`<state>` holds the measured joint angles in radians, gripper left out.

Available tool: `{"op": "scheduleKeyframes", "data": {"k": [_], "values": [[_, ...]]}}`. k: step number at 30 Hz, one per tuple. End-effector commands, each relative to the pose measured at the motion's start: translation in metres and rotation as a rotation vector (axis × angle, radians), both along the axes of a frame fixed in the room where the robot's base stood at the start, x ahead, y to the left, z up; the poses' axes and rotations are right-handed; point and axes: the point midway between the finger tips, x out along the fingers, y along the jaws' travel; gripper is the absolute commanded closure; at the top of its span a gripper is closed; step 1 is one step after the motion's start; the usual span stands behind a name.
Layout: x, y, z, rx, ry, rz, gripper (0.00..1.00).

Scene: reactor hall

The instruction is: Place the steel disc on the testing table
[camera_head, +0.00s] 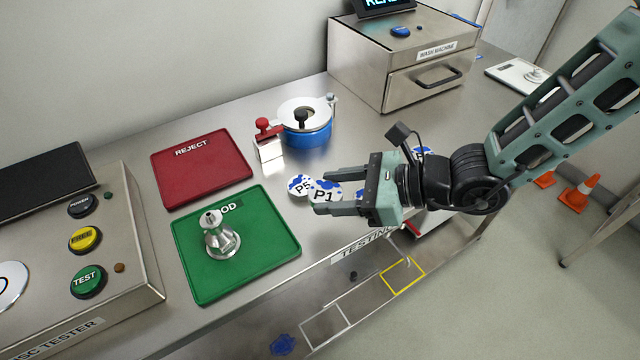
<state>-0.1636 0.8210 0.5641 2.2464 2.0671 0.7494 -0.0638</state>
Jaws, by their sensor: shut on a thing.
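My gripper (322,191) reaches in from the right over the steel testing table (130,148), whose front edge bears a partly hidden TESTING label. Its two fingers are shut on a round disc marked P1 (326,197), pale with blue patches. Another such disc, marked P5 (298,186), shows just left of it and partly overlaps it in the picture. I cannot tell whether they touch, or how high P1 is above the table. A further blue-patched pale piece (424,151) shows behind my gripper, mostly hidden.
A green mat (275,258) holds a metal stand (219,243); a red REJECT mat (201,170) lies behind it. The disc tester (70,265) stands left. A blue-based device (308,137) with a red-handled block (267,140) and the wash machine (400,60) stand behind.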

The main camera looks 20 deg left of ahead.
Motion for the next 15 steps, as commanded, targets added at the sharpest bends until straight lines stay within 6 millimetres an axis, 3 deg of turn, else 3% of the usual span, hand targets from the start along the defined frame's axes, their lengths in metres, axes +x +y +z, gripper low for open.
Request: {"op": "scheduleKeyframes", "data": {"k": [3,15], "values": [[0.0,0.001,-0.019,0.003,0.004,0.001,0.82],[0.0,0.0,-0.063,0.002,0.003,0.0,0.82]]}}
